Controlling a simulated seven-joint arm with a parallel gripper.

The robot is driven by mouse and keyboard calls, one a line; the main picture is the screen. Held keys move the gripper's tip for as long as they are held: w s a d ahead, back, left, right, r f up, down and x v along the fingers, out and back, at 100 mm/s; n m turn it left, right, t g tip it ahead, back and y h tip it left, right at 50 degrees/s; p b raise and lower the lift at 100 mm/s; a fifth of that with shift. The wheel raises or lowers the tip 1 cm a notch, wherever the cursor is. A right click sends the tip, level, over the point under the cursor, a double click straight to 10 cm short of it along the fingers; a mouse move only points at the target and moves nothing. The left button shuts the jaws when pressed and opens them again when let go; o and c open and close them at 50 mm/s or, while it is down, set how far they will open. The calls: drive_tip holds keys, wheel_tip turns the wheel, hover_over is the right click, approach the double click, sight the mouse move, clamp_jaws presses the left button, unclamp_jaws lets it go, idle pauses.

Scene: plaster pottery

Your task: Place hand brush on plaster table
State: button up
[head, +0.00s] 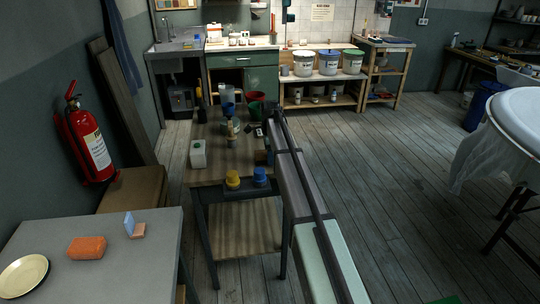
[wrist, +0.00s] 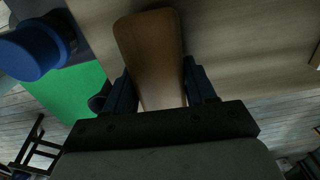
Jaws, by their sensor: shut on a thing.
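In the wrist view, my gripper (wrist: 159,72) is shut on a flat brown wooden piece, which I take to be the hand brush (wrist: 152,45). Its bristles do not show. Below it is a pale wooden tabletop (wrist: 245,60). It looks like the wooden worktable (head: 229,167) in the middle of the head view, where my arm reaches along the right side. My gripper is hard to make out there. I cannot tell whether the brush touches the tabletop. Which table is the plaster table is not marked.
A blue-topped pot (head: 261,176) and a yellow-topped pot (head: 233,179) stand at the worktable's front edge. A white box (head: 198,154) is on its left, with several cups behind. A grey table (head: 125,268) at front left holds a plate (head: 23,277) and an orange block (head: 87,248).

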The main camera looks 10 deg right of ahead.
drive_tip(key=shift+f, duration=0.1)
drive_tip(key=o, duration=1.1)
wheel_tip(320, 180, up, 12)
idle(0.4)
